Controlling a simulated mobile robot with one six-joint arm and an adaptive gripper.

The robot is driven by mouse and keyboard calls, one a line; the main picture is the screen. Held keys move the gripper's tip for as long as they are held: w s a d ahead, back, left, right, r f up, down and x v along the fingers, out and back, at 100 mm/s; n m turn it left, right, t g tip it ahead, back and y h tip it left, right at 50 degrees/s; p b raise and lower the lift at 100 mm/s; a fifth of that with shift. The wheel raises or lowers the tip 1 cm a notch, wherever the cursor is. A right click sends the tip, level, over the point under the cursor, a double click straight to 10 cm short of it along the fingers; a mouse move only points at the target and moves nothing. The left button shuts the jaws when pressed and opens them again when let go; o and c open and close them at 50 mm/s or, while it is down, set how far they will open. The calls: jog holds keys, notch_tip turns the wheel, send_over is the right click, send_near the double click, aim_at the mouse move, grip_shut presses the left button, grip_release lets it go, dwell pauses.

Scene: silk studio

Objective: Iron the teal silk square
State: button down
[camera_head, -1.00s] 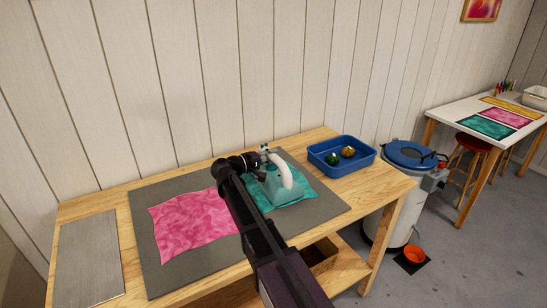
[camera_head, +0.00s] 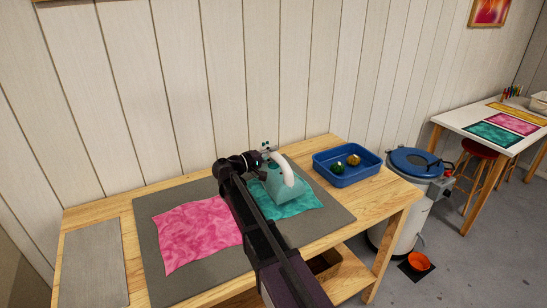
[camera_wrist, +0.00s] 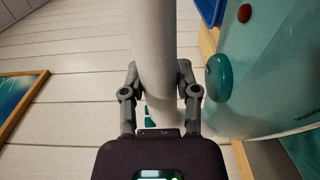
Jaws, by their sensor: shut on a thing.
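The iron has a pale teal body (camera_head: 287,189) and a curved white handle (camera_head: 287,170). It is over the teal silk square (camera_head: 303,207), which lies on the grey mat (camera_head: 330,208). The iron and my arm hide part of the square; whether the soleplate touches the silk cannot be told. My gripper (camera_head: 267,152) is at the handle. In the wrist view the fingers (camera_wrist: 160,92) are shut on the white handle (camera_wrist: 152,45), one on each side, and the iron's teal body (camera_wrist: 262,75) fills the right.
A pink silk square (camera_head: 198,232) lies left on the same mat. A grey metal plate (camera_head: 94,265) is at the table's left end. A blue tray (camera_head: 345,178) with a green and a gold ball stands right. A lidded drum (camera_head: 398,225) stands beside the table.

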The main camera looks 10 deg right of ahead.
jog(key=shift+r+p, duration=2.45)
jog(key=shift+r, duration=0.35)
jog(key=shift+r+p, duration=2.9)
jog(key=shift+p, duration=0.1)
jog(key=shift+a, duration=0.1)
